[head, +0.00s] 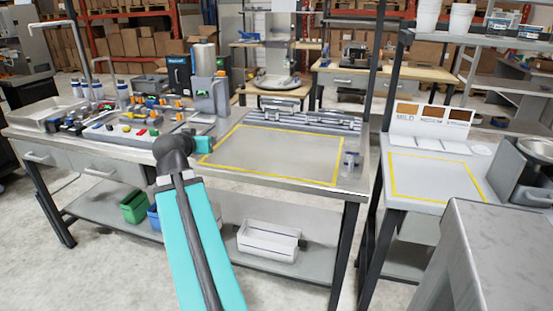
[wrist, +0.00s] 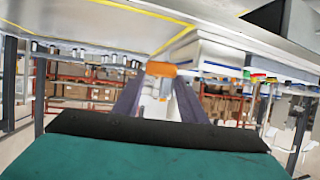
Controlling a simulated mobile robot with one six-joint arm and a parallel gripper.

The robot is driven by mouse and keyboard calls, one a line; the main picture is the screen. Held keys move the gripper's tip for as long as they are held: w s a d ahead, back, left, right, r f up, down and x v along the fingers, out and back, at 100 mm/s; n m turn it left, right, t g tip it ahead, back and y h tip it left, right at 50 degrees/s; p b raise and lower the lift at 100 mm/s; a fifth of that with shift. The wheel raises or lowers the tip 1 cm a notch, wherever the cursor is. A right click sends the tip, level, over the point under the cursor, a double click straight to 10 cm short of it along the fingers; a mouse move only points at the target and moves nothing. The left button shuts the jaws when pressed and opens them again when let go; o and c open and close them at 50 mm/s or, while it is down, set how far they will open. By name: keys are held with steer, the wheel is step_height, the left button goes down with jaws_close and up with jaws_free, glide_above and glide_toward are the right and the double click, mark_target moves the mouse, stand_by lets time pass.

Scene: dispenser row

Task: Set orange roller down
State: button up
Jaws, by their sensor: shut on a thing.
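My gripper (head: 203,144) is low over the near left part of the workbench, by the yellow-outlined area (head: 270,152), in the head view. In the wrist view, the orange roller (wrist: 160,69) shows its orange end between the two dark fingers of my gripper (wrist: 158,95). The gripper is shut on it. In the head view the roller cannot be made out, so I cannot tell whether it touches the bench. The yellow outline also shows along the top of the wrist view (wrist: 150,10).
Left of the outline stands a control panel (head: 130,130) with coloured knobs, and a grey dispenser (head: 208,90). A rack (head: 305,120) lines the back edge. The outlined area looks clear.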

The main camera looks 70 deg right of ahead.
steer(key=s+d+f+m+g+b, duration=0.1)
steer(key=s+d+m+g+b, duration=0.1)
steer(key=s, duration=0.5)
steer(key=s+d+f+m+g+b, duration=0.1)
steer(key=s+d+m+g+b, duration=0.1)
steer(key=s, duration=0.6)
steer(key=s+d+f+m+g+b, duration=0.1)
steer(key=s+d+f+g+b, duration=0.1)
steer(key=s, duration=0.5)
steer(key=shift+s+d+m+g+b, duration=0.25)
steer(key=shift+d+m+g+b, duration=0.2)
steer(key=shift+d, duration=0.65)
steer(key=shift+s, duration=0.45)
steer(key=shift+w+d+r+p, duration=0.1)
steer(key=shift+d+r+p, duration=0.15)
steer(key=shift+p, duration=0.6)
steer(key=d+p, duration=0.1)
steer(key=p, duration=0.4)
steer(key=shift+w+g, duration=0.15)
steer(key=shift+g, duration=0.1)
steer(key=p, duration=0.4)
steer(key=d+p, duration=0.1)
steer(key=p, duration=0.3)
steer(key=shift+w+f, duration=0.15)
steer(key=shift+f, duration=0.05)
steer(key=p, duration=0.3)
glide_above(281, 152)
steer(key=shift+a+f, duration=0.2)
steer(key=shift+f, duration=0.55)
steer(key=shift+d, duration=0.1)
